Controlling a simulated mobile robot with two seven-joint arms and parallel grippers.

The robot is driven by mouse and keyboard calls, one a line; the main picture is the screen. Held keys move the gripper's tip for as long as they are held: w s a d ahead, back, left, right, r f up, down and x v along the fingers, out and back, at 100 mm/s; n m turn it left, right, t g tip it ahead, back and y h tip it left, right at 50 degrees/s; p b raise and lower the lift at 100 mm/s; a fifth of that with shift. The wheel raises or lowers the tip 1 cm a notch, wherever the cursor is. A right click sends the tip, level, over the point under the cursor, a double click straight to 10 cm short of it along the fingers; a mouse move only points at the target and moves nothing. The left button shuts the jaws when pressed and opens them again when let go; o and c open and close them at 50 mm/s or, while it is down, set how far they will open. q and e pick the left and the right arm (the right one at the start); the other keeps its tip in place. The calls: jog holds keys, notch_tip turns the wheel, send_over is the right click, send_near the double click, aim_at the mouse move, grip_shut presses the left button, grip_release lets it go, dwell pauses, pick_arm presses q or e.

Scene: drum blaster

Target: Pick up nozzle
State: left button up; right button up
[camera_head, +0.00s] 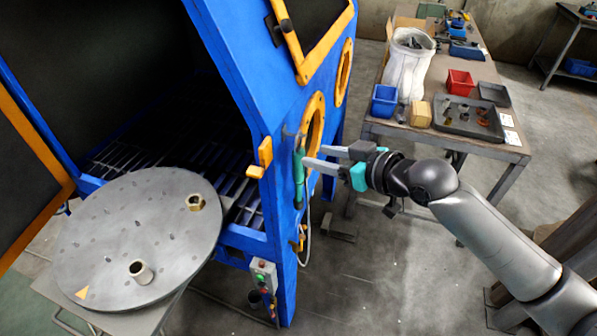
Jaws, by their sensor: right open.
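A slim green tool that looks like the nozzle (299,178) hangs upright on the blue front post of the blasting cabinet (278,215). It hangs from a small hook (292,134), just left of the round orange-rimmed port. My right gripper (312,157) comes in from the right. Its two pale fingers are spread apart and point left at the upper part of the green tool. The lower fingertip is very close to the tool, and I cannot tell whether it touches. My left gripper is not in view.
A round metal turntable (135,235) with two small ring-shaped parts stands at the lower left by the cabinet opening. A control box (264,275) sits low on the cabinet. A workbench (440,140) with bins and trays stands behind my right arm. Open floor lies below.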

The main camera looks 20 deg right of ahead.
aim_at(303, 154)
jog(key=shift+d+f+x, duration=0.1)
jog(key=shift+f+x, duration=0.05)
jog(key=shift+x, duration=1.4)
jog(key=shift+d+f+x, duration=0.1)
jog(key=shift+f+x, duration=0.05)
jog(key=shift+x, duration=1.45)
jog(key=shift+c, duration=0.4)
jog(key=shift+s, duration=0.1)
grip_shut()
